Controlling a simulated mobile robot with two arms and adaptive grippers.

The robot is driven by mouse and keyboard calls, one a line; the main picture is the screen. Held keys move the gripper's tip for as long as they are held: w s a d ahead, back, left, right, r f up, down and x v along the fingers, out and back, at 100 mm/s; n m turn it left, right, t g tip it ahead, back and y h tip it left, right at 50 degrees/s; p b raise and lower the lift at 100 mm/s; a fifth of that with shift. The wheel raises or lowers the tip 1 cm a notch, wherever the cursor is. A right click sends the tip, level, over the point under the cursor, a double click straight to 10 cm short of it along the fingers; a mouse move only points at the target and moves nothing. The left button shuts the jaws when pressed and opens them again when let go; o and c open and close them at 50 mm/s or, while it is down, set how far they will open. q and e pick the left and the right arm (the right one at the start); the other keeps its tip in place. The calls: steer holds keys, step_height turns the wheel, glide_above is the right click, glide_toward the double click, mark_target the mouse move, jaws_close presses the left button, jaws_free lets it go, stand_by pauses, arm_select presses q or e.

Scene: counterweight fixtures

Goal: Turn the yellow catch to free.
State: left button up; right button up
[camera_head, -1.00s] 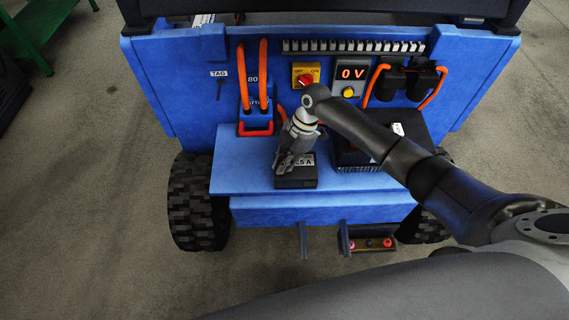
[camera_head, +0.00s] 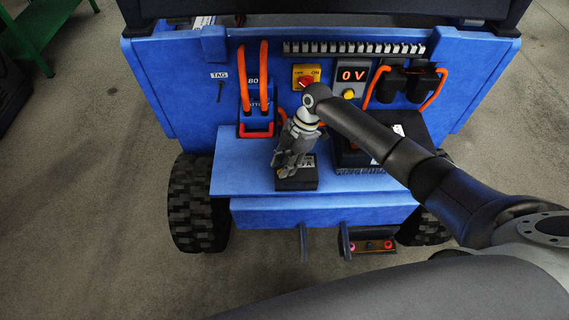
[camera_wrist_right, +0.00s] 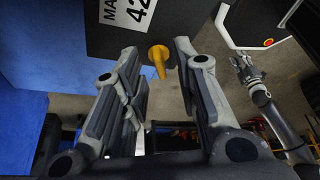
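The yellow catch (camera_wrist_right: 159,60) sticks out from the edge of a dark block (camera_wrist_right: 105,38) with a white label in the right wrist view. The same block (camera_head: 297,184) rests on the blue shelf in the head view, where the catch is hidden. My right gripper (camera_head: 286,168) points down over the block. In the wrist view this gripper (camera_wrist_right: 157,48) is open, with one finger on each side of the catch and gaps between. A grey gripper (camera_wrist_right: 245,72), seemingly my left, shows small at the right of the wrist view; its opening is unclear.
A black box (camera_head: 350,158) stands right of my gripper. The shelf's left part (camera_head: 235,165) is clear.

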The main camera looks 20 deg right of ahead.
steer(key=v, duration=1.1)
steer(key=shift+r, duration=0.25)
steer(key=shift+d, duration=0.1)
steer(key=shift+d+f, duration=0.1)
steer(key=c, duration=0.3)
steer(key=s+d+f+t+p, duration=0.1)
steer(key=s, duration=0.1)
steer(key=s+d+f+m+t+p, duration=0.1)
steer(key=f+t+p, duration=0.1)
steer(key=shift+s+d+f, duration=0.25)
steer(key=shift+s+d, duration=0.1)
steer(key=shift+s, duration=0.05)
jaws_close()
steer(key=s+t+y+p, duration=0.1)
steer(key=s+t+p, duration=0.15)
steer(key=s, duration=0.45)
steer(key=shift+y, duration=0.3)
steer(key=x, duration=0.3)
steer(key=w+a+r+x, duration=0.1)
steer(key=x, duration=0.3)
steer(key=p+x, duration=0.1)
steer(key=x, duration=0.3)
steer(key=shift+w+a+r, duration=0.15)
steer(key=shift+w+r, duration=0.1)
steer(key=shift+r, duration=0.1)
steer(key=shift+w+a+f, duration=0.1)
steer(key=shift+w+a, duration=0.05)
steer(key=shift+w, duration=0.55)
